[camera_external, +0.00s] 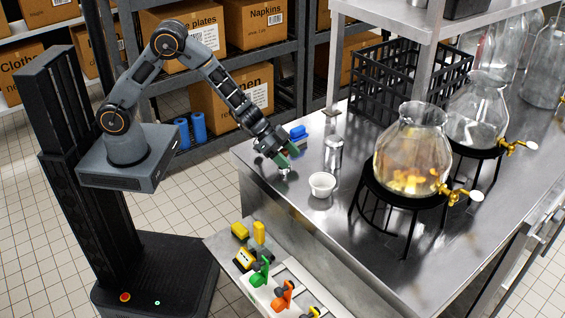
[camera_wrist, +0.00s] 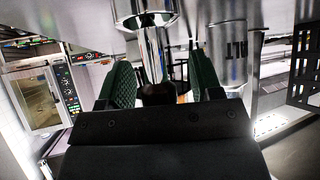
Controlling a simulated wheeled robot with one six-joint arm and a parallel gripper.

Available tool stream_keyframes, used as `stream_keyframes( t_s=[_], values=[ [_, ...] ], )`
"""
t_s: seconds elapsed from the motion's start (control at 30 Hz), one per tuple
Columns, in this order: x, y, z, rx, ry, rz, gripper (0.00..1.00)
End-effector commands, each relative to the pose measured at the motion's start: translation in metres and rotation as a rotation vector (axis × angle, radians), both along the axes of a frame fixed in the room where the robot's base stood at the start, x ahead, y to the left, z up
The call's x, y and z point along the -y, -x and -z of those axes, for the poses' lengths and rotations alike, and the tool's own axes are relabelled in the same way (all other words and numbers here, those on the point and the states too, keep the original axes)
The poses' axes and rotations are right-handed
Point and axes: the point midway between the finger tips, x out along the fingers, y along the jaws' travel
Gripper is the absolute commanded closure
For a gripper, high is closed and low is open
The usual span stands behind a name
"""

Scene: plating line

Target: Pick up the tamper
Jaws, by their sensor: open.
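The tamper shows in the wrist view as a shiny metal stem (camera_wrist: 152,48) with a wide round metal part at the top of the picture. A dark part sits at its lower end, between my fingers. My gripper (camera_wrist: 161,88) is open, with one green-padded finger on each side of the tamper; gaps show beside the stem. In the external view my gripper (camera_external: 286,158) is low over the left end of the steel counter (camera_external: 290,203). There the tamper is mostly hidden by my gripper, with only a small shiny bit below the fingers.
A silver shaker (camera_external: 333,152) stands right of my gripper; its lettering (camera_wrist: 236,50) shows in the wrist view. A white bowl (camera_external: 322,184) is in front, a blue object (camera_external: 298,132) behind. Glass vessels on black stands (camera_external: 409,150) and a black crate (camera_external: 400,82) fill the right.

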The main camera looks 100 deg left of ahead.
Motion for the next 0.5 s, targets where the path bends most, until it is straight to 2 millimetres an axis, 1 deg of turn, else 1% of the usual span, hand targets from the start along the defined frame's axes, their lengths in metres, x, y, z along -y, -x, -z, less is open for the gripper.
stream_keyframes(
  t_s=[0.17,0.5],
  values=[
    [0.0001,0.0001,0.0001,0.0,0.0,0.0,0.41],
    [0.0,0.0003,0.0,-0.001,0.0,0.0,0.74]
  ],
)
